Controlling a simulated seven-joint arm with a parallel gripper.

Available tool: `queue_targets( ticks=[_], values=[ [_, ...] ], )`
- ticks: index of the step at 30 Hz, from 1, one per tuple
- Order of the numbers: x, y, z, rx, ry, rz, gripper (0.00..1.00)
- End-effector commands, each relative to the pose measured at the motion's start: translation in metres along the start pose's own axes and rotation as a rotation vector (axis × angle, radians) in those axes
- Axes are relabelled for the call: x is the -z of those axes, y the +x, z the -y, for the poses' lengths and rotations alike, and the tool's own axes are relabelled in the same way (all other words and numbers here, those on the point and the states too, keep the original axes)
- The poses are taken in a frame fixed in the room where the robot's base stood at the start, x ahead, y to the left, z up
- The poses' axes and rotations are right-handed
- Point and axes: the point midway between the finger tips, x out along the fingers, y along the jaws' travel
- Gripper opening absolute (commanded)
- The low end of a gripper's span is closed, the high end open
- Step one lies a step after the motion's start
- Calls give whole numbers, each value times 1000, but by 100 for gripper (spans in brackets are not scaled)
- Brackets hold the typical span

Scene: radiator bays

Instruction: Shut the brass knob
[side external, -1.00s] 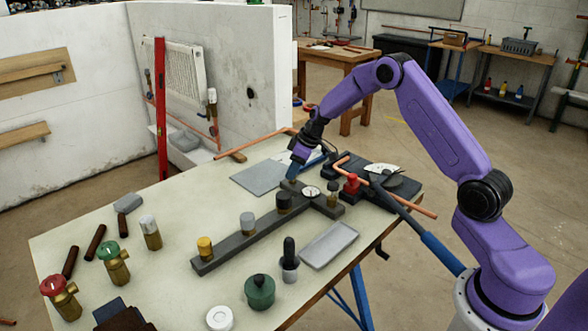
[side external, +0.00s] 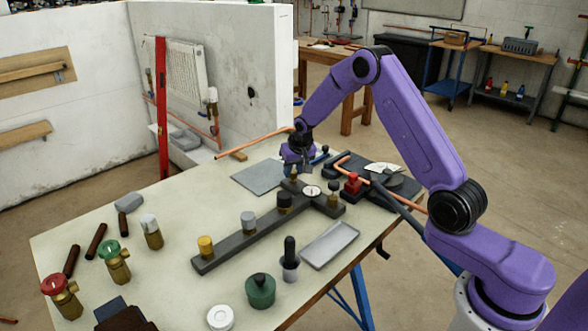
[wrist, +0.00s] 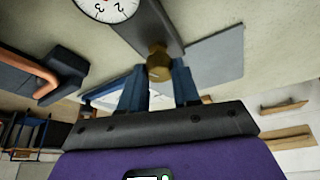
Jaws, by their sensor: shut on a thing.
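The brass knob (wrist: 158,64) stands on the dark bar (wrist: 150,25) in the wrist view, with a blue finger on each side of it. My gripper (wrist: 158,77) is shut on this knob. In the side view my gripper (side external: 294,171) points down at the far end of the bar (side external: 237,244). The fingers and wrist hide most of the knob there. Along the bar stand a black knob (side external: 284,201), a grey knob (side external: 248,221) and a yellow knob (side external: 205,246). A white dial gauge (side external: 312,191) is beside the held knob.
A red knob (side external: 352,183) and a copper pipe (side external: 354,172) are close on the right. A grey tray (side external: 330,245), a green pot (side external: 260,290) and valves with red and green caps (side external: 113,262) occupy the front. A flat grey plate (side external: 258,177) lies to the left.

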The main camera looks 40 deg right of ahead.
Motion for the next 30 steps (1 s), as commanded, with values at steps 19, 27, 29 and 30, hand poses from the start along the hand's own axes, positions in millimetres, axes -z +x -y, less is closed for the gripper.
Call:
queue_targets(
  ticks=[19, 27, 29, 30],
  values=[
    [0, 0, 3, -154, 374, 2, 1],
    [0, 0, 2, -171, 415, 2, 1],
    [0, 0, 2, -172, 417, 2, 1],
    [0, 0, 2, -172, 418, 2, 1]
  ],
)
